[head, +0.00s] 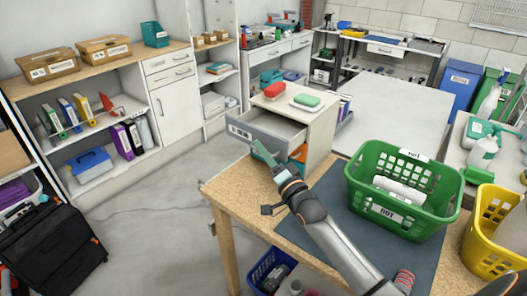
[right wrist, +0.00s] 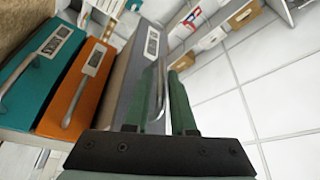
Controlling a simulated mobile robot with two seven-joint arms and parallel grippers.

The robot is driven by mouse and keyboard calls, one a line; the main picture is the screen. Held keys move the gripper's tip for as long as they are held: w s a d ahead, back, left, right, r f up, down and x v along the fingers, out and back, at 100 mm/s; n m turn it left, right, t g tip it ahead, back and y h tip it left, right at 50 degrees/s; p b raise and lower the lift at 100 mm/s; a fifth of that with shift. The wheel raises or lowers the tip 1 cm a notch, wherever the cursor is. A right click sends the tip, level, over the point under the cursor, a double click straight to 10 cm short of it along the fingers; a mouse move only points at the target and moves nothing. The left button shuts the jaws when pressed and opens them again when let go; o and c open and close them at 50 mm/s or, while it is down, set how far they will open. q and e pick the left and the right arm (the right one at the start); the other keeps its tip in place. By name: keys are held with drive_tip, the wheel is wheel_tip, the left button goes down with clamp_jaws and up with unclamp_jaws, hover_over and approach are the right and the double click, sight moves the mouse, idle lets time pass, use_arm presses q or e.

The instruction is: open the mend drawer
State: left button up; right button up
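The small cabinet (head: 322,125) has its grey top drawer (head: 262,128) pulled well out, with its inside showing. A label sits on the drawer front, but I cannot read it surely. The grey drawer also shows in the right wrist view (right wrist: 125,85), standing out past an orange drawer (right wrist: 75,90) and a teal drawer (right wrist: 35,75). My right gripper (head: 262,153) is at the grey drawer's front. In the right wrist view its green fingers (right wrist: 162,90) are close together on either side of the metal bar handle (right wrist: 159,75). My left gripper is not in view.
On the cabinet top lie a red item (head: 275,90) and a green-topped item (head: 307,100). A wooden table (head: 232,190) stands in front, with a green basket (head: 400,215) and a yellow basket (head: 490,245). The floor left of the drawer is clear.

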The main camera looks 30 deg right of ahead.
drive_tip(key=shift+s, duration=0.1)
drive_tip(key=v, duration=1.2)
drive_tip(key=shift+s+b, duration=0.2)
drive_tip(key=shift+b, duration=0.1)
drive_tip(key=s+a+f+n+g+p, duration=0.2)
drive_tip(key=s+a+f+n+g, duration=0.3)
drive_tip(key=s+f, duration=0.4)
drive_tip(key=s+a+f+n+g+y+p, duration=0.1)
drive_tip(key=s+a+f+n+g, duration=0.5)
drive_tip(key=f, duration=0.8)
drive_tip(key=s+a+n, duration=0.2)
drive_tip(key=s+a, duration=0.1)
drive_tip(key=s, duration=0.1)
drive_tip(key=shift+a+f+n+p, duration=0.2)
drive_tip(key=shift+a+n+p, duration=0.1)
drive_tip(key=shift+a+p, duration=0.1)
drive_tip(key=shift+d+y, duration=0.1)
drive_tip(key=shift+y, duration=0.2)
